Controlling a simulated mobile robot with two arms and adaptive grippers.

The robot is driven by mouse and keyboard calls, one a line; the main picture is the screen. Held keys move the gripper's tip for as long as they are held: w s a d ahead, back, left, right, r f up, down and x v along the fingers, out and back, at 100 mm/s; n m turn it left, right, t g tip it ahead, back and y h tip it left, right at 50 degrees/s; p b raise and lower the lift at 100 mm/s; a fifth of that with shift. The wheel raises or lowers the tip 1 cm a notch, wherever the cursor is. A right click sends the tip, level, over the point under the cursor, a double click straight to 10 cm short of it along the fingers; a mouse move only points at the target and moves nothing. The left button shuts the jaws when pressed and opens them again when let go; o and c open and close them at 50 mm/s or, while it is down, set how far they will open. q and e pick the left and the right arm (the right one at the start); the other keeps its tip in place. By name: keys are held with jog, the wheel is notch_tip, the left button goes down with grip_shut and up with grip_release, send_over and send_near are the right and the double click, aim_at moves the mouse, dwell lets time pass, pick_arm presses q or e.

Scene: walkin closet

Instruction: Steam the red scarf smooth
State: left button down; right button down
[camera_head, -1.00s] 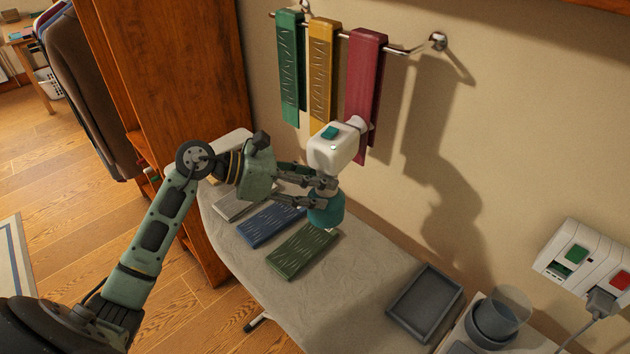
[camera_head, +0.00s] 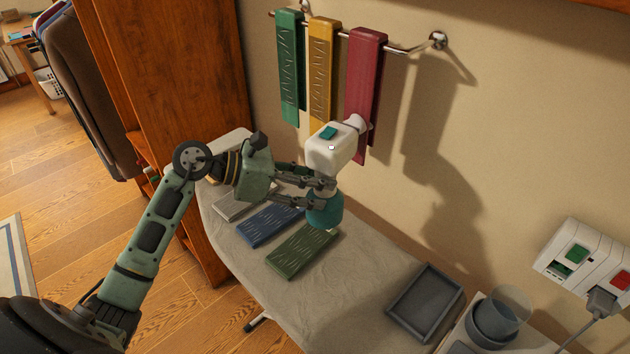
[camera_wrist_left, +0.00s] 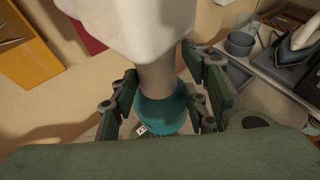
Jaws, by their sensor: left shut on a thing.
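The red scarf (camera_head: 369,62) hangs at the right end of the wall rail, beside a yellow and a green scarf. Its visible upper face looks smooth; its lower part is partly hidden behind the steamer. My left gripper (camera_head: 326,191) is shut on the handheld steamer (camera_head: 329,150), which has a white head, a teal button and a teal base. The steamer is upright, its nozzle in front of the red scarf's lower part; I cannot tell whether they touch. In the left wrist view the steamer (camera_wrist_left: 162,92) stands between the fingers. My right gripper is not in view.
The yellow scarf (camera_head: 321,70) and green scarf (camera_head: 289,75) show creases. Folded cloths, including a green one (camera_head: 301,252) and a blue one (camera_head: 270,224), lie on the ironing board (camera_head: 350,275). A grey tray (camera_head: 425,302) sits at its right end. A switched socket (camera_head: 583,254) is on the wall.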

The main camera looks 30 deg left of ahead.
pick_arm(q)
jog(key=s+a+b, duration=0.3)
jog(key=s, duration=0.5)
jog(key=s+d+f, duration=0.3)
jog(key=s+d, duration=0.1)
jog(key=d, duration=0.5)
jog(key=shift+s+f, duration=0.2)
jog(key=shift+f, duration=0.2)
jog(key=shift+a, duration=0.15)
